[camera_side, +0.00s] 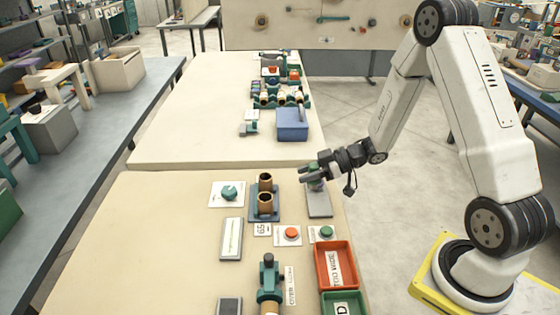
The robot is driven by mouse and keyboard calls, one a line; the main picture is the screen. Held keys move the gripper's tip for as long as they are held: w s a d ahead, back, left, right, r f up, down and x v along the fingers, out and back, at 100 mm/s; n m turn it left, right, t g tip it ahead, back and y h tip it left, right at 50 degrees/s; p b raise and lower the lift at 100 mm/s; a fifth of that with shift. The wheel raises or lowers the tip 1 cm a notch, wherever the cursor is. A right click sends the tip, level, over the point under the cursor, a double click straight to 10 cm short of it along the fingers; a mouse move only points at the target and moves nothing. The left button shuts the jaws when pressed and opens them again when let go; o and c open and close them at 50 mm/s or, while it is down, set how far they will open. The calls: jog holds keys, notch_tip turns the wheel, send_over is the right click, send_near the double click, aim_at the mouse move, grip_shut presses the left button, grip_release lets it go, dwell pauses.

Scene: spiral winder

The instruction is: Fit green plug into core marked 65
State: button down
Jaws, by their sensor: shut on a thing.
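My gripper (307,175) is low over the right side of the near table, to the right of the brown cores. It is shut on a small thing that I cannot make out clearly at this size. A grey block (319,206) is just below it. Two brown hollow cores (265,200) stand upright in a dark blue holder (264,217), one behind the other. A white card reading 65 (262,230) lies in front of the holder. A teal-green round piece (230,192) sits on a white plate left of the cores.
A red button-like piece (292,233) and a green one (327,232) are on white plates in front. An orange bin (335,266) and a green bin (344,303) stand near right. A teal fixture (269,280) stands near centre. A blue box (292,124) is farther back.

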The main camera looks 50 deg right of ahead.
jog(key=w+a, duration=0.7)
jog(key=w, duration=0.3)
jog(key=shift+w+a, duration=0.2)
jog(key=shift+a, duration=0.05)
jog(key=shift+f, duration=0.3)
jog(key=shift+f, duration=3.1)
jog(key=shift+f, duration=0.15)
jog(key=shift+c, duration=1.4)
grip_release()
jog(key=shift+d, duration=0.1)
jog(key=v, duration=0.7)
jog(key=shift+s+d, duration=0.2)
jog(key=shift+s, duration=0.1)
jog(key=shift+r, duration=0.25)
